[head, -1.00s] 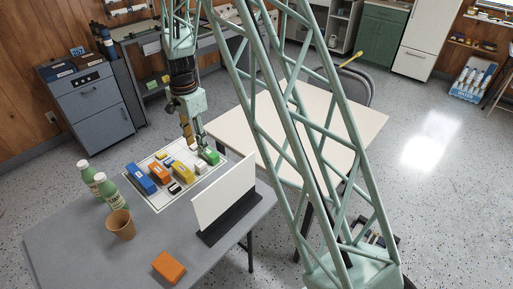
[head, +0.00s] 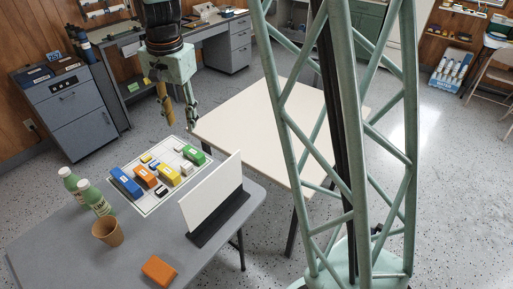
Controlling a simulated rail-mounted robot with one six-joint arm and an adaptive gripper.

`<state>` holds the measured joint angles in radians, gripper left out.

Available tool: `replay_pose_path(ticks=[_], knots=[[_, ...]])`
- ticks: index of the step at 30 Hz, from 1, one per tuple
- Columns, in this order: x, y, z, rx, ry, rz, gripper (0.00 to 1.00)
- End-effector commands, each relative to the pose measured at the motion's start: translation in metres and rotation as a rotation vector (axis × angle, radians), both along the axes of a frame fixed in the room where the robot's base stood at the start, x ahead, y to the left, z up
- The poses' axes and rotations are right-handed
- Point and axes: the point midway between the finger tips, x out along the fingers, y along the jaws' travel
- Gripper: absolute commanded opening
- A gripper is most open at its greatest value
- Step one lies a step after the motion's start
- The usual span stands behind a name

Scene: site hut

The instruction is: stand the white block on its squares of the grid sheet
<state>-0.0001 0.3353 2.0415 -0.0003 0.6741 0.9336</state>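The grid sheet (head: 150,207) lies on the grey table, with several coloured blocks on it. A small white block (head: 187,168) sits among them, between the yellow block (head: 168,174) and the green block (head: 194,154). Another small pale piece (head: 179,148) shows near the sheet's far edge; its kind is too small to tell. My gripper (head: 181,125) is above the sheet's far edge, clear of the blocks. Its fingers are apart and nothing shows between them. The squares under the blocks are hidden.
A white upright panel (head: 211,190) in a dark base stands right of the sheet. Two green-white bottles (head: 96,197), a brown cup (head: 108,232) and a loose orange block (head: 158,270) stand nearer. A blue block (head: 125,182) and orange block (head: 145,176) are on the sheet's left.

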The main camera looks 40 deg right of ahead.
Motion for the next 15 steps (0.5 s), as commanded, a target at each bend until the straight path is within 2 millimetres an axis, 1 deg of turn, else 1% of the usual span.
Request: replay_pose_path(ticks=[1, 3, 15], knots=[[-0.006, 0.0, 0.01, -0.001, -0.009, 0.016, 0.36], [-0.016, 0.0, 0.021, -0.005, -0.016, 0.043, 0.36], [-0.074, 0.0, 0.078, -0.023, -0.055, 0.191, 0.36]])
